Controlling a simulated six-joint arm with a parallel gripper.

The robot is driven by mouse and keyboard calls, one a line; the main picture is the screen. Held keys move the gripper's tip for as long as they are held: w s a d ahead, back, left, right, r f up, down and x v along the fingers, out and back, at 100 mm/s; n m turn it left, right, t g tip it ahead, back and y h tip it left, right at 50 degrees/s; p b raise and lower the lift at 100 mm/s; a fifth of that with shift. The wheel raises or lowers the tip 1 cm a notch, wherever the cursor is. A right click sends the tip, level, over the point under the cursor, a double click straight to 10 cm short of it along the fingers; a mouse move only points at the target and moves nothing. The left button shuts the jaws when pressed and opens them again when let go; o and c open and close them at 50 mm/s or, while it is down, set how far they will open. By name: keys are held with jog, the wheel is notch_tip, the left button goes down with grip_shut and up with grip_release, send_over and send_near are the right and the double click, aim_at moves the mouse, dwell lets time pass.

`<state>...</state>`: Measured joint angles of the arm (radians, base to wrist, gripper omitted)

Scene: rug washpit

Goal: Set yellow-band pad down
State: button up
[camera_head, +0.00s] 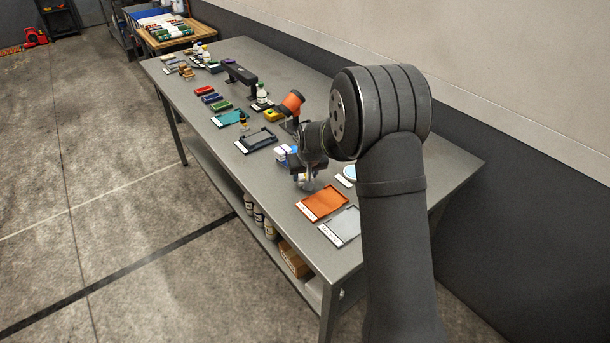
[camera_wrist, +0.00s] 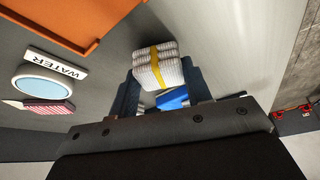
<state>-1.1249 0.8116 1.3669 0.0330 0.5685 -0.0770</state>
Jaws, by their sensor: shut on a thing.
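The yellow-band pad (camera_wrist: 155,66) is a white, ribbed, folded pad with a yellow band around it. In the wrist view it sits between the two dark fingers of my gripper (camera_wrist: 161,80), which is shut on it. A blue piece (camera_wrist: 173,99) shows between the fingers, closer to the palm; I cannot tell if it is part of the pad. In the head view my gripper (camera_head: 304,178) points down low over the bench, just behind the orange tray (camera_head: 323,203). The pad is hard to make out there, and I cannot tell whether it touches the bench.
A grey tray (camera_head: 345,224) lies at the bench's near end. A round dish (camera_wrist: 43,87), a WATER label (camera_wrist: 57,64) and a red striped item (camera_wrist: 50,107) are beside my gripper. A blue-and-white item (camera_head: 283,154) and a dark tray (camera_head: 257,139) lie farther along the bench.

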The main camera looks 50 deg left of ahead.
jog(key=shift+f, duration=0.3)
jog(key=shift+f, duration=0.2)
jog(key=o, duration=1)
jog(key=shift+c, duration=0.2)
jog(key=shift+r, duration=0.1)
jog(key=shift+r, duration=0.25)
jog(key=v, duration=1.1)
jog(key=shift+d+r, duration=0.2)
jog(key=shift+r, duration=0.15)
